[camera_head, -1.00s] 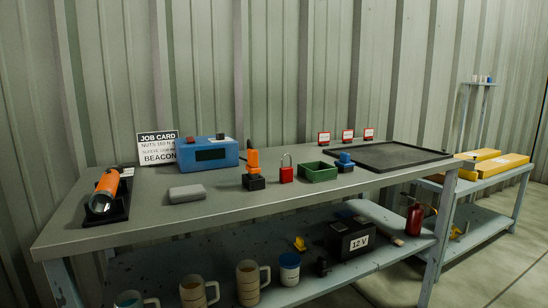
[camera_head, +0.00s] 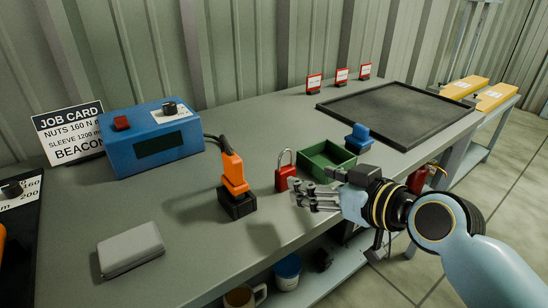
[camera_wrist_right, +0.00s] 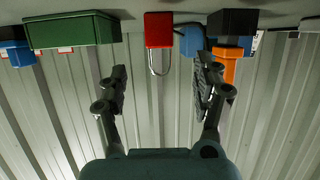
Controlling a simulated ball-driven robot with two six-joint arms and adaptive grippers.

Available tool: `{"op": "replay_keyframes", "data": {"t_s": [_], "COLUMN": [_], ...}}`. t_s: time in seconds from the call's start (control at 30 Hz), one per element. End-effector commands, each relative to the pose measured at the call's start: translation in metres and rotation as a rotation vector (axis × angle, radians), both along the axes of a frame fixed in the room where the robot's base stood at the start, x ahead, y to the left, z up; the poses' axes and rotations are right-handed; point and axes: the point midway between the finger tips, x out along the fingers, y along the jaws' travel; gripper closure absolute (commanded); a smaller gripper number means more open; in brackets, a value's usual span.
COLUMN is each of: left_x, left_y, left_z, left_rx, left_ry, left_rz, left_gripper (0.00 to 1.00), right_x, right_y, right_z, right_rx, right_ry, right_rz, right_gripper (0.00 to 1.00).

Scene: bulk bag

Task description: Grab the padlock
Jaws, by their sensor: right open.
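The red padlock (camera_head: 285,177) stands upright on the grey bench, its metal shackle up, between the orange tool and the green tray. My right gripper (camera_head: 310,194) is open and empty, just in front of the padlock and a little to its right, apart from it. In the right wrist view, which looks upside down, the padlock (camera_wrist_right: 159,30) shows beyond and between the two spread fingers (camera_wrist_right: 162,82), with its shackle hanging down in the picture. My left gripper is in neither view.
The orange tool in its black base (camera_head: 236,190) stands left of the padlock. The green tray (camera_head: 326,160) and a blue part (camera_head: 358,138) stand close on its right. A blue box (camera_head: 150,138), grey block (camera_head: 130,248) and black mat (camera_head: 387,112) also lie on the bench (camera_head: 195,240).

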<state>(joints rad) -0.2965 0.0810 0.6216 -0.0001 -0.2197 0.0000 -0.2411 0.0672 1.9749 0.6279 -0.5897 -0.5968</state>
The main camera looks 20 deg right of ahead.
Motion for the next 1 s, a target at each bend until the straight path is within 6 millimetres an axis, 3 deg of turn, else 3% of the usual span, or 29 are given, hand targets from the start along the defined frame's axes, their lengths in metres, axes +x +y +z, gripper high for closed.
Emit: {"op": "replay_keyframes", "data": {"t_s": [0.33,0.7,1.0], "left_x": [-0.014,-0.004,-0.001], "left_y": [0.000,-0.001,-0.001], "left_z": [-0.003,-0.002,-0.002], "left_rx": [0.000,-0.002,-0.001], "left_ry": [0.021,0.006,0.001], "left_rz": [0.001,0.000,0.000], "left_gripper": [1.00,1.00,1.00], "right_x": [0.044,0.085,0.091], "right_y": [0.016,0.029,0.031], "right_z": [-0.017,-0.037,-0.040], "right_rx": [0.002,0.002,0.000], "right_ry": [-0.001,0.001,0.001], "right_rz": [0.001,-0.001,-0.001], "right_gripper": [0.33,0.33,0.33]}}
